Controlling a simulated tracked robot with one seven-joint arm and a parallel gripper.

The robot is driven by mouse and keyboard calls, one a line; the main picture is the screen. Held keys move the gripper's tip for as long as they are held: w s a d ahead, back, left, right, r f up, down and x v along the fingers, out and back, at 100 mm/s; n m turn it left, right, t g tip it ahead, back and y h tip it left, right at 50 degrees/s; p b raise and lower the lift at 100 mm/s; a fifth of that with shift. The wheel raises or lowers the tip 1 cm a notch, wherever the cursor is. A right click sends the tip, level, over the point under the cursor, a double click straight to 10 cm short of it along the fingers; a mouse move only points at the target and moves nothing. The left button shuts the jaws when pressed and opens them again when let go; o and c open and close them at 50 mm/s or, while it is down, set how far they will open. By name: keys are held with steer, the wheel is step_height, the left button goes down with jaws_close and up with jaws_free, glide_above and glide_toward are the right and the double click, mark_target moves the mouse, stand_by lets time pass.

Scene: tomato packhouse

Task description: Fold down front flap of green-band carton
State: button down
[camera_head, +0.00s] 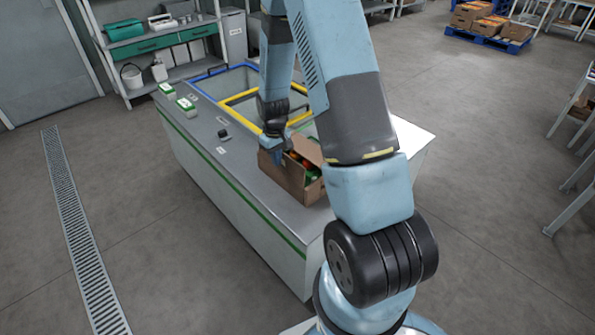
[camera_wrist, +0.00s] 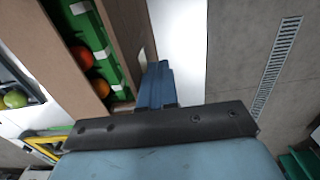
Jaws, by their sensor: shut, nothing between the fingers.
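The brown cardboard carton (camera_head: 287,178) stands on the grey bench top, tomatoes and green material visible inside it. A flap (camera_head: 307,148) stands raised at its far side; my arm hides the right part. My gripper (camera_head: 277,151) points down at the carton's far left corner and is shut and empty. In the wrist view my gripper (camera_wrist: 155,78) is beside a brown cardboard panel of the carton (camera_wrist: 126,35); I cannot tell whether they touch. A green insert (camera_wrist: 88,28) and orange-red tomatoes show inside. I cannot make out a green band on the outer wall.
The bench (camera_head: 232,172) has a yellow-framed opening (camera_head: 238,97) and a blue-framed one behind the carton. Two small green-and-white boxes (camera_head: 186,104) and a small dark item (camera_head: 223,134) lie at its left. The bench top left of the carton is mostly clear.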

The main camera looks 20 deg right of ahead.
steer(key=shift+w+d+r, duration=0.1)
steer(key=shift+w+d, duration=0.1)
steer(key=shift+d, duration=0.3)
steer(key=shift+w+d, duration=0.15)
steer(key=shift+d, duration=0.3)
steer(key=shift+w+d+f, duration=0.2)
steer(key=shift+d, duration=0.5)
steer(key=shift+w+d+f, duration=0.25)
steer(key=shift+d+f, duration=0.45)
steer(key=shift+f, duration=0.05)
steer(key=shift+w+d+f, duration=0.2)
steer(key=shift+d+f, duration=0.5)
steer(key=shift+f, duration=0.05)
steer(key=shift+r, duration=0.1)
step_height(320, 180, up, 8)
